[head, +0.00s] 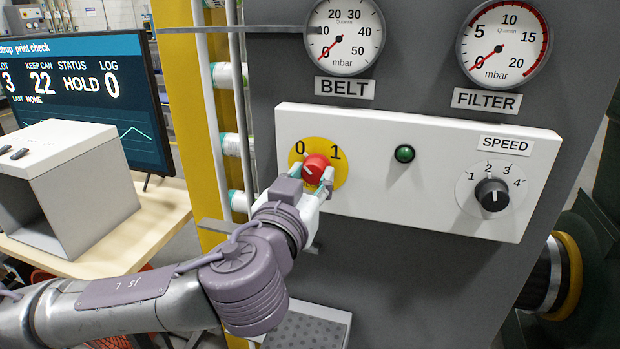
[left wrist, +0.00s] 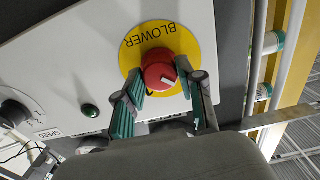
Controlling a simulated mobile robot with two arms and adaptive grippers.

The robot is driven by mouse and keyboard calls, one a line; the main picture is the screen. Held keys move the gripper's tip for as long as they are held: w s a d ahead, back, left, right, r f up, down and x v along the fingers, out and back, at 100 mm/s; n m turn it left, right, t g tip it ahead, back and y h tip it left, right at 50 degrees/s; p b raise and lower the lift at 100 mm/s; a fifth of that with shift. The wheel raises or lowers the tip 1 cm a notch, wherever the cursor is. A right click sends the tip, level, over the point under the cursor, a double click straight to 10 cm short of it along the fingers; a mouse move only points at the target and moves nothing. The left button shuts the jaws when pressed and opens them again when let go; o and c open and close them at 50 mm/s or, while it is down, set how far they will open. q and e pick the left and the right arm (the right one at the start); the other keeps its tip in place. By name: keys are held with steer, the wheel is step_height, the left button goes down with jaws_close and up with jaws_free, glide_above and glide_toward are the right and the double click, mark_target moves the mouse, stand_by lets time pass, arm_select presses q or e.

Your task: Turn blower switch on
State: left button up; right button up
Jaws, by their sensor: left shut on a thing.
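The blower switch is a red round knob (head: 315,167) on a yellow disc (head: 341,178) marked 0 and 1, at the left of a white panel (head: 430,204). Its white mark points up-left, toward 0. My left gripper (head: 312,180) is shut on the red knob, reaching it from below. In the left wrist view the knob (left wrist: 158,68) sits between the two teal-padded fingers (left wrist: 158,92). The word BLOWER shows upside down there. My right gripper is not in view.
A green lamp (head: 404,153) looks unlit. A black SPEED knob (head: 491,194) sits at the panel's right. BELT (head: 345,35) and FILTER (head: 505,42) gauges above read near 0. A monitor (head: 85,95) and a pale box (head: 70,195) stand on a wooden table at left.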

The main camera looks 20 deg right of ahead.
arm_select(q)
steer(key=shift+f+m+b, duration=0.3)
steer(key=shift+m+b, duration=0.5)
steer(key=shift+b, duration=0.4)
steer(key=shift+m+b, duration=0.3)
steer(key=shift+r+m, duration=0.2)
steer(key=shift+m, duration=0.8)
steer(key=m, duration=0.3)
steer(key=shift+r+m, duration=0.15)
steer(key=shift+m, duration=0.15)
steer(key=m, duration=0.3)
steer(key=shift+m+p, duration=0.3)
steer(key=shift+m, duration=0.1)
steer(key=m+p, duration=0.1)
steer(key=m, duration=0.5)
